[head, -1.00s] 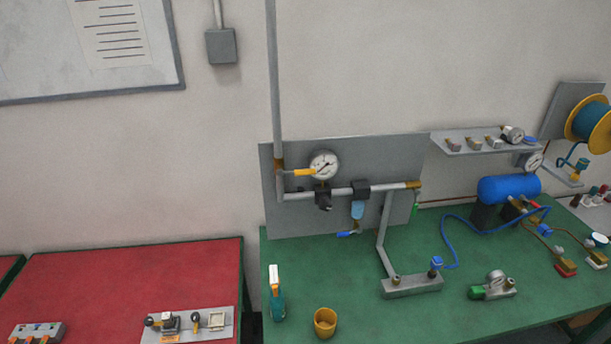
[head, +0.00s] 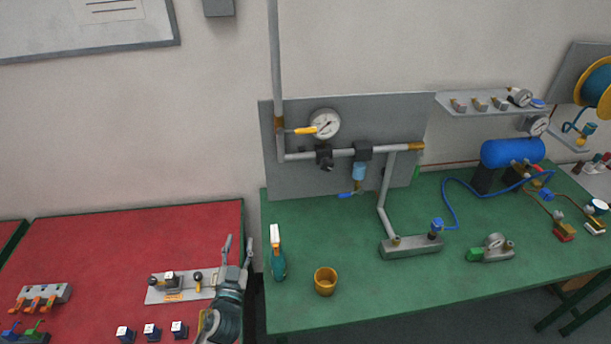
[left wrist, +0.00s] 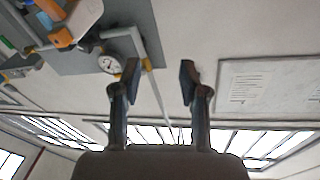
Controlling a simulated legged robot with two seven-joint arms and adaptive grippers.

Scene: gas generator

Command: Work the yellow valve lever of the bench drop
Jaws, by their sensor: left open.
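The yellow valve lever (head: 305,130) sits on the bench drop's vertical pipe (head: 279,70). It points right, about level, just left of and below the round gauge (head: 326,123). My left gripper (head: 238,247) is over the red bench's right edge, below and left of the lever and well apart from it. Its two fingers point up, spread apart with nothing between them. In the left wrist view the open fingers (left wrist: 158,72) show against the wall, and the gauge (left wrist: 109,64) is beside the left finger. My right gripper is out of view.
A spray bottle (head: 277,256) and an orange cup (head: 326,281) stand on the green bench (head: 350,300) near my left gripper. Grey piping and a regulator (head: 359,171) hang right of the lever. The red bench (head: 130,235) carries small fixtures.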

